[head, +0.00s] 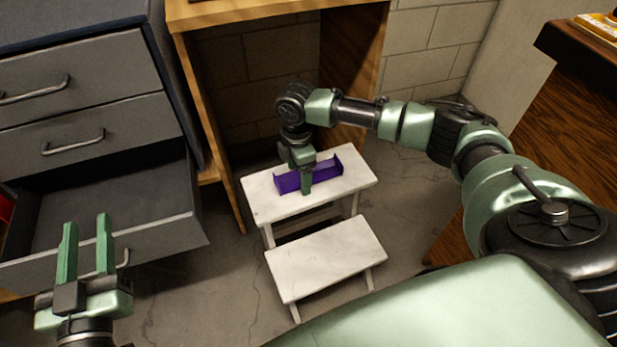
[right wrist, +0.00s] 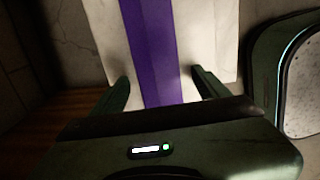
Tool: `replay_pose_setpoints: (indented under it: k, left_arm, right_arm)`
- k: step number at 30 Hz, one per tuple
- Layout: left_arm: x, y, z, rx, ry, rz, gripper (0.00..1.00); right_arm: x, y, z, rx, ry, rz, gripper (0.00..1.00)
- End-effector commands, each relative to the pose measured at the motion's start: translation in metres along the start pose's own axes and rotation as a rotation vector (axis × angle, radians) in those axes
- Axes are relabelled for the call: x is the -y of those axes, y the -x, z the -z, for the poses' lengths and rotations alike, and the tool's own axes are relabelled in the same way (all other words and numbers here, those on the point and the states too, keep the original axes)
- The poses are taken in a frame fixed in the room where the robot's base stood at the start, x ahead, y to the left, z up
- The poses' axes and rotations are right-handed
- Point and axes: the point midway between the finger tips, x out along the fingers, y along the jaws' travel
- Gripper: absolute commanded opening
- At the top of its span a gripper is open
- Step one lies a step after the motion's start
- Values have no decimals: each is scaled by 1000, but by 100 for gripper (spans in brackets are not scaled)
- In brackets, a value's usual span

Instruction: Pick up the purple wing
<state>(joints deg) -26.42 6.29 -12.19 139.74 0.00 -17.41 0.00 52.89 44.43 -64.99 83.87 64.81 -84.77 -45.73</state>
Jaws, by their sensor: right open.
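The purple wing (head: 325,172) lies on the upper step of a white step stool (head: 262,206) in the head view. It also shows in the right wrist view as a purple strip (right wrist: 152,50) running between my fingers. My right gripper (head: 306,185) is over the wing, pointing down, with a finger in front of it. In the right wrist view my right gripper (right wrist: 160,90) is open, with one finger on each side of the wing and gaps between. My left gripper (head: 87,225) is open and empty at the lower left, away from the wing.
A grey drawer cabinet (head: 85,90) stands at the left with its lower drawer (head: 100,205) pulled open near my left gripper. A wooden frame (head: 205,110) stands behind the stool. The stool's lower step (head: 325,255) is bare. A dark wooden piece (head: 560,95) stands at the right.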

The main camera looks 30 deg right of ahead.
Motion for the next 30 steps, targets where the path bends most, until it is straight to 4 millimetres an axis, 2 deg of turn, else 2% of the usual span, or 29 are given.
replay_pose_setpoints:
  k: [9, 16, 26, 30]
  left_arm:
    - [-1, 0, 5, -27, 1, -1, 36]
    - [-1, 0, 5, -25, 1, -1, 36]
    - [-1, 0, 5, -20, 0, -1, 36]
    - [1, 1, -5, 32, 0, 2, 36]
  right_arm:
    - [0, -2, 0, 0, 0, 0, 75]
    - [0, -2, 0, 0, 0, 0, 11]
    - [0, 0, 0, 0, 0, 0, 10]
    - [0, 6, 0, 0, 0, -1, 10]
